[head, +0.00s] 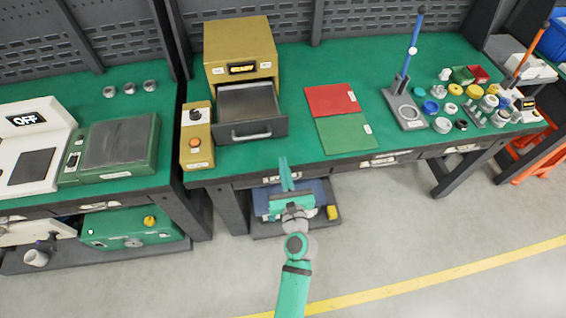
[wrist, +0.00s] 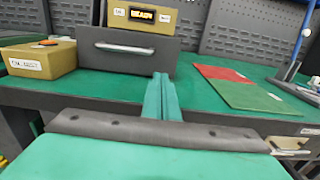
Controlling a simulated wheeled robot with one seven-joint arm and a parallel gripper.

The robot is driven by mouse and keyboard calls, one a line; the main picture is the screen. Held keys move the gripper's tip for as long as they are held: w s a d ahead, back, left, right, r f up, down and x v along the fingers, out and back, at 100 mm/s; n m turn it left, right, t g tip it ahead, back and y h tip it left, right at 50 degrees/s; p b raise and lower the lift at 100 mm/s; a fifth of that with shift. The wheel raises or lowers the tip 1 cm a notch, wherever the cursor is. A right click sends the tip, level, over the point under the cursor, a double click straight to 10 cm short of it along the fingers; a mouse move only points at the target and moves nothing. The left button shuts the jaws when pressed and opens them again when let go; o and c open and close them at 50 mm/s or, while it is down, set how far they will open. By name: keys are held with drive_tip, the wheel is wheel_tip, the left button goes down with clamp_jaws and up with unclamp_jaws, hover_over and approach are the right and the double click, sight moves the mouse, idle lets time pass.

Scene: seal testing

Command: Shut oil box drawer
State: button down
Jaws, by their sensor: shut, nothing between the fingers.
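The oil box (head: 241,48) is a yellow box with a display at the back of the green bench. Its grey drawer (head: 249,108) is pulled out toward me, and the inside looks empty. The drawer front (wrist: 128,52) with its light handle (wrist: 124,48) also shows in the wrist view. My gripper (head: 285,174) is shut and empty, just in front of the bench edge, below and slightly right of the drawer front in the head view. In the wrist view its fingertips (wrist: 159,82) stand together at the right end of the drawer front, apparently apart from it.
A yellow control box (head: 197,137) with a knob and orange button stands left of the drawer. Red (head: 331,99) and green (head: 345,132) mats lie right of it. A stand (head: 407,105) and several small parts are farther right. The floor before the bench is clear.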

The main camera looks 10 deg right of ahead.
sight(276, 130)
drive_tip(key=w, duration=1.1)
drive_tip(key=shift+w, duration=0.4)
